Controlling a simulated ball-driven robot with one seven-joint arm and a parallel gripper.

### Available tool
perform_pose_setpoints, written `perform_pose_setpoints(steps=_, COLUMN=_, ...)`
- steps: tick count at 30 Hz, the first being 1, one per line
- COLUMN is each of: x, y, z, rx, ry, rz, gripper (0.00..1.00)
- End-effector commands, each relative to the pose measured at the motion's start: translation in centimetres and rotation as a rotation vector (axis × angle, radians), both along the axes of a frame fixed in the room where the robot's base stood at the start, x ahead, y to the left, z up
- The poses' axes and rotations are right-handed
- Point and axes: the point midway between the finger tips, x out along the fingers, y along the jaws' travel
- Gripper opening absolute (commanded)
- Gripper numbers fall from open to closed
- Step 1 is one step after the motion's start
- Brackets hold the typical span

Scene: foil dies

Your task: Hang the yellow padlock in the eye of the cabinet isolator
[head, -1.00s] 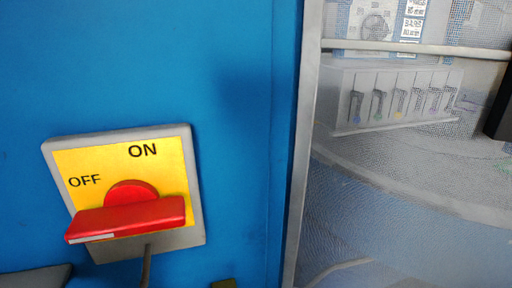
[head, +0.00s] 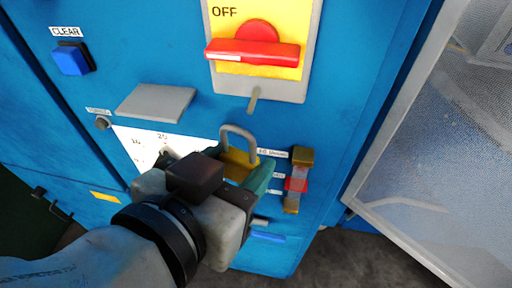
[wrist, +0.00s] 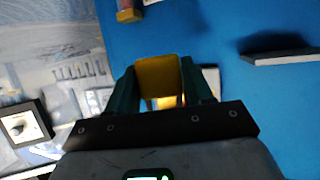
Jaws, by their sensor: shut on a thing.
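The yellow padlock (head: 238,163) is held in my gripper (head: 246,172), with its grey shackle pointing up. In the wrist view its yellow body (wrist: 158,76) sits between the two green fingers of my gripper (wrist: 160,85). The cabinet isolator (head: 262,50) has a yellow plate and a red handle lying level, its white-marked end to the left near OFF. The isolator's small grey eye (head: 253,99) hangs below the plate. The shackle top shows just below and left of the eye, apart from it in the picture. The depth between them is hard to tell.
A brass and red latch fitting (head: 298,180) is right of my gripper. A blue CLEAR button (head: 72,59) is upper left. A mesh guard (head: 440,160) stands right.

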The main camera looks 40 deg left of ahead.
Motion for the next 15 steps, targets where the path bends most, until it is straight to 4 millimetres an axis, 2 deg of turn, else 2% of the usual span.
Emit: perform_pose_setpoints(steps=15, x=2.4, y=1.5, z=-0.3, rx=0.000, ry=0.000, rz=-0.001, gripper=0.18)
